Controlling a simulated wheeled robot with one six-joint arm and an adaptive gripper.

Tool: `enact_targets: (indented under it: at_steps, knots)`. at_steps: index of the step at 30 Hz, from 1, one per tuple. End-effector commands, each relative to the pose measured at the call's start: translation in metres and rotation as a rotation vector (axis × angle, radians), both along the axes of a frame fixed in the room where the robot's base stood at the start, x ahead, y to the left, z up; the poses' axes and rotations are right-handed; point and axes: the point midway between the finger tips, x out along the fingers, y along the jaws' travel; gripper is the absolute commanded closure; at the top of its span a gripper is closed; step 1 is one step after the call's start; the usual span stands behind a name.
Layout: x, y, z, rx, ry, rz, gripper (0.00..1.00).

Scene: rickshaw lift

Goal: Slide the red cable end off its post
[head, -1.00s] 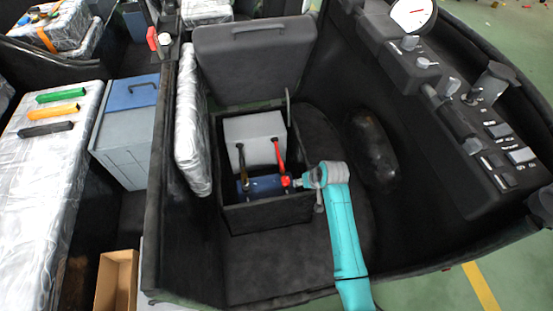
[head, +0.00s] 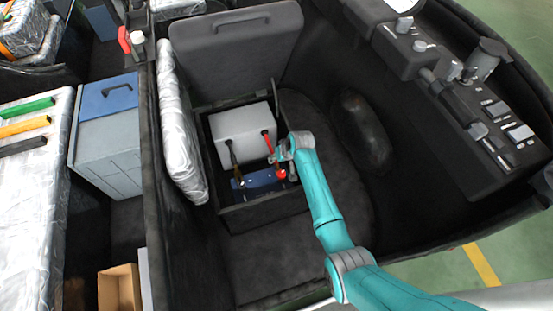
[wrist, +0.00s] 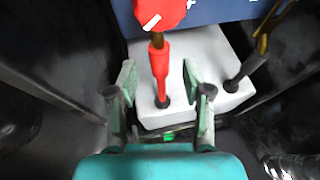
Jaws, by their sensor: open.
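The red cable (wrist: 160,72) rises from a black grommet on the pale grey block; it also shows in the head view (head: 268,143). Its far end, with a small brass-coloured part, meets the underside of a red round knob (wrist: 160,12) with a white mark. The knob sits by the blue unit (wrist: 220,10), also seen in the head view (head: 262,180). The post itself is hidden. My gripper (wrist: 160,77) is open, with one finger on each side of the red cable and visible gaps to both.
A second, dark cable with a brass-coloured end (wrist: 268,28) stands to the right in the wrist view. The open compartment's dark walls (head: 265,212) surround the block (head: 240,122). A raised black lid (head: 235,42) stands behind. A dark floor lies in front.

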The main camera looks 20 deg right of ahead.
Motion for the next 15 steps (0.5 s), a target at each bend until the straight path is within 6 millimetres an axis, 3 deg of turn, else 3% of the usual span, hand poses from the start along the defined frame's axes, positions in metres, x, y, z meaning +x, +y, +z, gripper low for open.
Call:
enact_targets:
  at_steps: [6,15]
  knots:
    - [0.008,0.004,-0.018,0.0,0.0,0.001,0.5]
    - [0.01,0.005,-0.023,0.0,-0.002,0.001,0.5]
